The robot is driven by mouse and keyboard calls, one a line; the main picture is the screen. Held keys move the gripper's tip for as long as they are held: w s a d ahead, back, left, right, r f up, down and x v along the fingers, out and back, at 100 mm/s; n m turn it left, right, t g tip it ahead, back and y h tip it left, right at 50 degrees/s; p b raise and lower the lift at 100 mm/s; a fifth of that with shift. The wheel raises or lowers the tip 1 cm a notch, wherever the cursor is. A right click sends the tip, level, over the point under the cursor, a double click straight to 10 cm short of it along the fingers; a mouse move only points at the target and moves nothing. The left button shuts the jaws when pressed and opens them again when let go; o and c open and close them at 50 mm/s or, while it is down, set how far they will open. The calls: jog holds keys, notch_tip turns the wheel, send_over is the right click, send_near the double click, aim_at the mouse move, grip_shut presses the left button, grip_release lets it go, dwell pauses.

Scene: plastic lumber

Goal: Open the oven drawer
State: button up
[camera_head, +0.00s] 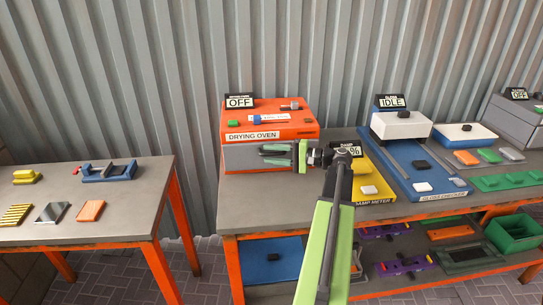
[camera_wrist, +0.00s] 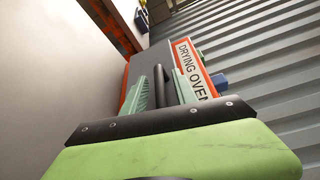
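The drying oven (camera_head: 300,122) is an orange box at the back left of the right-hand bench, with an OFF sign on top. Its grey drawer front (camera_head: 240,157) lies below the "DRYING OVEN" label and looks closed. My gripper (camera_head: 264,154) is in front of the drawer front, its green fingers pointing left across it. In the wrist view, the two pale-green fingers (camera_wrist: 162,92) stand apart. A dark upright bar (camera_wrist: 160,86), seemingly the drawer handle, shows between them. I cannot tell whether the fingers touch it. My gripper hides part of the drawer front in the head view.
A yellow damp meter (camera_head: 374,183) and a blue and white press-like machine (camera_head: 405,150) stand right of the oven. A separate bench (camera_head: 120,212) with small parts is at left, with a floor gap between. A corrugated wall (camera_head: 170,80) is close behind.

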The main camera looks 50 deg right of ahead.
grip_shut()
dwell(1.3)
